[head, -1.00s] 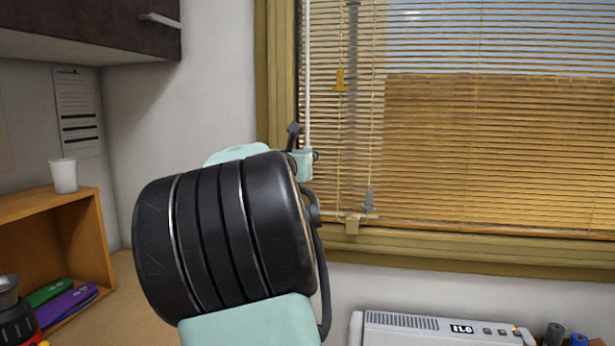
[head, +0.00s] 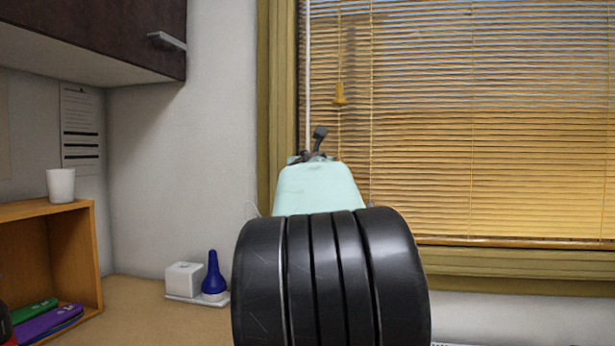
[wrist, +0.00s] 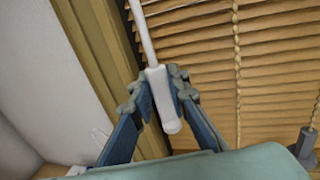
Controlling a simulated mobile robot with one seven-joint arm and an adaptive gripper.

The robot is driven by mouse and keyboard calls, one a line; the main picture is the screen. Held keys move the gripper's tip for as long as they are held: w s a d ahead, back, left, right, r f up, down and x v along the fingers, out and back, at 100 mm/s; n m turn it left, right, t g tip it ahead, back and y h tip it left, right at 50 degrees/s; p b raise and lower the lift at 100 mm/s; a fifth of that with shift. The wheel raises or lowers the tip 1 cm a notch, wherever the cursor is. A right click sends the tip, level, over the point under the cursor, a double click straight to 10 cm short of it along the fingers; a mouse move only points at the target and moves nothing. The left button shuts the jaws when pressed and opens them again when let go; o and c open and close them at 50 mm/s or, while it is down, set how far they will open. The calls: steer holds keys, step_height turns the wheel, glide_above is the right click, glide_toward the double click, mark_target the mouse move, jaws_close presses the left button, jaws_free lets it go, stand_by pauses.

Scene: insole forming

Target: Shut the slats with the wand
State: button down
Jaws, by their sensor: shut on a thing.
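The white wand (head: 308,65) hangs down along the left side of the window blind. In the wrist view, my gripper (wrist: 157,92) is shut on the thick lower handle of the wand (wrist: 162,105), one finger on each side. The wand looks slightly tilted there. The slats (head: 480,150) of the tan blind look mostly closed, with a bluish tint of outside showing through the upper rows. In the wrist view the slats (wrist: 200,45) overlap, with dark lines between them. In the head view my arm hides the wand's lower end.
The wooden window frame (head: 277,110) stands left of the wand. A white box (head: 184,280) and a blue bottle (head: 214,278) are on the counter.

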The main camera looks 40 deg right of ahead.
steer(key=shift+d+f+n+t+y+b, duration=0.15)
steer(key=shift+n+t+y+b, duration=0.4)
steer(key=shift+y+b, duration=0.4)
steer(key=shift+n+t+y+b, duration=0.55)
steer(key=shift+n+y+b, duration=0.5)
steer(key=shift+y+b, duration=0.35)
steer(key=c, duration=1.8)
jaws_free()
steer(key=shift+c, duration=0.2)
steer(key=v, duration=0.7)
steer(key=shift+s+a, duration=0.25)
